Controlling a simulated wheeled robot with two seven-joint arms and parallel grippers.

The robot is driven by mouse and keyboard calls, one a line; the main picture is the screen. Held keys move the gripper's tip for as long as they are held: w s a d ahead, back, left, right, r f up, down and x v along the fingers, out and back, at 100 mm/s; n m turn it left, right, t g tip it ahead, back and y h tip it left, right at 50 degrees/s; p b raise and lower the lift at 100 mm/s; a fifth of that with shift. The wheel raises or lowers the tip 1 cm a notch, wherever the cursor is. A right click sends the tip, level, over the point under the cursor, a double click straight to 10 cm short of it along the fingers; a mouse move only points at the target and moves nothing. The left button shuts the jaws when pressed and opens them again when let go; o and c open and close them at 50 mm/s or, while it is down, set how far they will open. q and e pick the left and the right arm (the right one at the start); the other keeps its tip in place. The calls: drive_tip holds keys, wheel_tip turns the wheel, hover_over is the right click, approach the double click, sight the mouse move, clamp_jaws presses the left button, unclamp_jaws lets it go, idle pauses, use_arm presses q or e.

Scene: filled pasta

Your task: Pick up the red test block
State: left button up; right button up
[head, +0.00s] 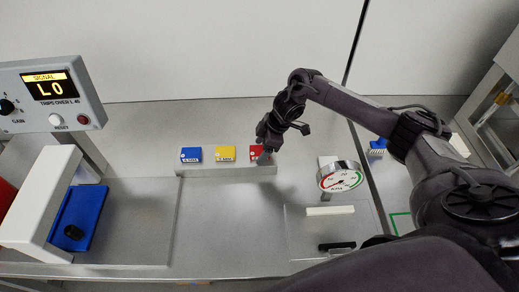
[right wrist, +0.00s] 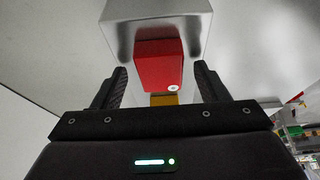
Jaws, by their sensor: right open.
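The red test block (head: 256,151) stands at the right end of a row on a low grey ledge (head: 225,171) in the head view, partly hidden by my right gripper (head: 264,158). In the right wrist view the red block (right wrist: 158,65) shows between the two open fingers of my right gripper (right wrist: 158,86), a little beyond their tips. The fingers are apart and hold nothing. Whether they touch the block, I cannot tell. My left gripper is in neither view.
A yellow block (head: 225,153) and a blue block (head: 191,154) stand left of the red one. A round dial gauge (head: 340,176) stands to the right. At left are a signal box (head: 50,92) and a white frame (head: 40,205) over a blue plate (head: 82,220).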

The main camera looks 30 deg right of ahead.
drive_tip(key=c, duration=1.1)
drive_tip(key=shift+r, duration=0.1)
